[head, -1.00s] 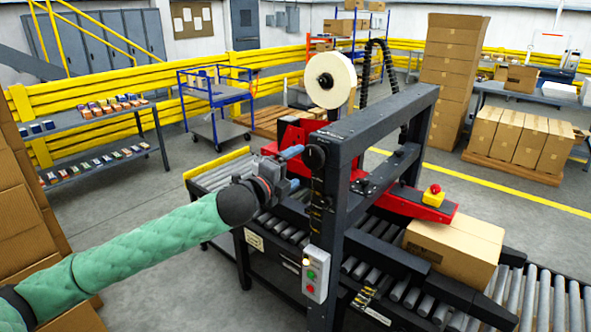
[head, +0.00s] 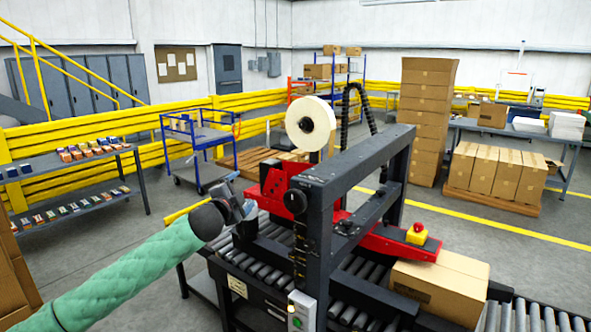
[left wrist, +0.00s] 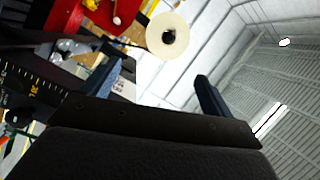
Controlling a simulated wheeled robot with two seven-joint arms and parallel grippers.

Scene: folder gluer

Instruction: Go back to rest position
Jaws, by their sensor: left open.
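My left gripper (head: 240,205) is raised at the left side of the machine frame, above the roller conveyor, with my green-sleeved arm coming in from the lower left. In the left wrist view its two fingers (left wrist: 155,88) stand wide apart with nothing between them. The black and red taping machine (head: 330,180) carries a tape roll (head: 310,123) on top, which also shows in the left wrist view (left wrist: 160,38). A closed cardboard box (head: 430,288) sits on the rollers at the machine's right side. My right gripper is not in view.
A grey shelf (head: 70,172) with small boxes stands at the left. A blue cart (head: 195,145) is behind the conveyor. Stacked cartons (head: 425,110) and a pallet of boxes (head: 495,178) stand at the back right. Open floor lies between the shelf and the machine.

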